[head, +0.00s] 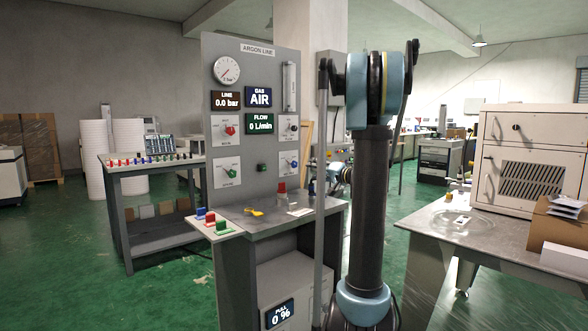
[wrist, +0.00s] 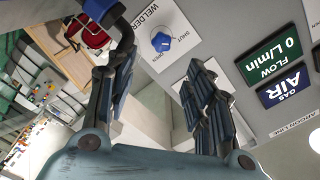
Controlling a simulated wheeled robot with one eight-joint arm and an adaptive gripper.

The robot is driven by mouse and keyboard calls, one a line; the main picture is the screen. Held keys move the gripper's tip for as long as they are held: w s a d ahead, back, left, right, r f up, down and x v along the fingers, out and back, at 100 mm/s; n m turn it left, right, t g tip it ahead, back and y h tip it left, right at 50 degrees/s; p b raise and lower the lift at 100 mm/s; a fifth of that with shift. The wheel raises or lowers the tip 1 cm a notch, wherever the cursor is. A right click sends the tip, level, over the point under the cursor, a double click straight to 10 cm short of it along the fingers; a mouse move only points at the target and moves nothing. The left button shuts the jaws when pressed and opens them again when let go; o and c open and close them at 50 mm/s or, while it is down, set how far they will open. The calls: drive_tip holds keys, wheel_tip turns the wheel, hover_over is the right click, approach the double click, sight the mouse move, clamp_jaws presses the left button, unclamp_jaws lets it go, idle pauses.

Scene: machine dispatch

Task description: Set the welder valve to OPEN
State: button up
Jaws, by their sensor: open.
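The welder valve is a blue knob (wrist: 161,42) on a white plate of the grey panel. The words WELDER, SHUT and OPEN are printed around it and appear turned over in the wrist view. I cannot tell clearly which mark its pointer faces. In the head view, a blue knob (head: 293,164) low on the right side of the argon panel looks like the same valve. My gripper (wrist: 162,62) is open and empty. Its two fingers stand apart, with the knob seen beyond and between their tips. Contact is not visible. In the head view my arm hides the fingers.
The panel (head: 260,60) also carries a gauge, displays, a red knob (head: 230,130) and a green knob (head: 229,172). Its ledge (head: 265,220) holds small items. A table with a cabinet (head: 530,150) stands at the right.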

sight(296, 165)
drive_tip(key=x, duration=1.4)
drive_tip(key=shift+w+a, duration=0.15)
drive_tip(key=shift+a, duration=0.1)
drive_tip(key=c, duration=1.1)
